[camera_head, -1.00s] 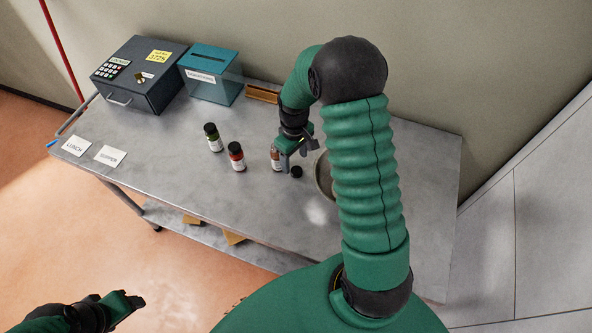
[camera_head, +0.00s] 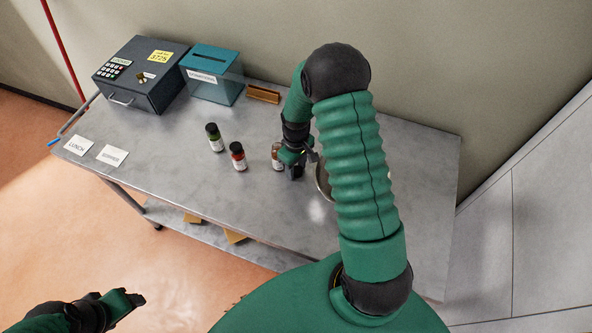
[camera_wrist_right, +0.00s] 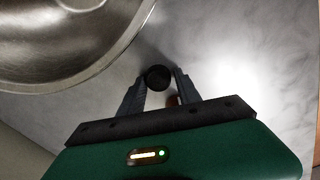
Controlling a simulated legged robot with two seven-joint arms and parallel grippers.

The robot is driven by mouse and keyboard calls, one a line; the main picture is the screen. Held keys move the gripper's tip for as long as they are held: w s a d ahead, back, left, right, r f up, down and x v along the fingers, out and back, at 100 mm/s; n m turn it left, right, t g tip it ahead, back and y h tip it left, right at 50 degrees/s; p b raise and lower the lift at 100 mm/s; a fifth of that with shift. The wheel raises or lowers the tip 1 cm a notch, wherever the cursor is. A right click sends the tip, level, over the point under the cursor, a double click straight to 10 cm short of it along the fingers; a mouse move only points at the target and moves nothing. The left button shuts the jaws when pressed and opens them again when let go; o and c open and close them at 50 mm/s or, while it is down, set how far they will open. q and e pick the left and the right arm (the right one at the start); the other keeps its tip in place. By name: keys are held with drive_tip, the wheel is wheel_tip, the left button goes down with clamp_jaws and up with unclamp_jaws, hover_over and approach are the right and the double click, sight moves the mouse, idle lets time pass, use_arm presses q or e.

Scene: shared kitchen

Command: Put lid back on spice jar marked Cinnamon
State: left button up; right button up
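The uncapped spice jar (camera_head: 277,157) with reddish-brown contents stands upright on the metal table, just left of my right gripper (camera_head: 297,172); its label is too small to read. A black lid (camera_wrist_right: 158,78) lies on the table beside it. In the wrist view, the fingertips of my right gripper (camera_wrist_right: 160,76) are on both sides of the lid, with at most a narrow gap; the fingers look open. A bit of brown, likely the jar (camera_wrist_right: 173,101), shows behind the fingers. My left gripper (camera_head: 128,299) is off the table at lower left, its opening unclear.
A red capped jar (camera_head: 238,157) and a green capped jar (camera_head: 214,138) stand to the left. A metal bowl (camera_wrist_right: 65,40) is close to my right gripper. A safe (camera_head: 140,75), a teal box (camera_head: 212,75) and a wooden holder (camera_head: 263,94) line the back.

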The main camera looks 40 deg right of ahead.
sight(297, 169)
drive_tip(key=shift+d, duration=0.2)
clamp_jaws()
drive_tip(key=shift+r, duration=0.6)
wheel_tip(297, 169, up, 2)
drive_tip(key=shift+r+b, duration=0.15)
drive_tip(key=shift+b, duration=0.35)
drive_tip(key=a+b, duration=0.1)
drive_tip(key=a, duration=0.4)
drive_tip(key=s+a+r+b, duration=0.1)
drive_tip(key=a, duration=0.4)
drive_tip(key=s+a, duration=0.1)
drive_tip(key=a, duration=0.4)
drive_tip(key=shift+a+r+b, duration=0.15)
drive_tip(key=shift+a+b, duration=0.1)
drive_tip(key=shift+b, duration=0.15)
drive_tip(key=shift+a, duration=0.3)
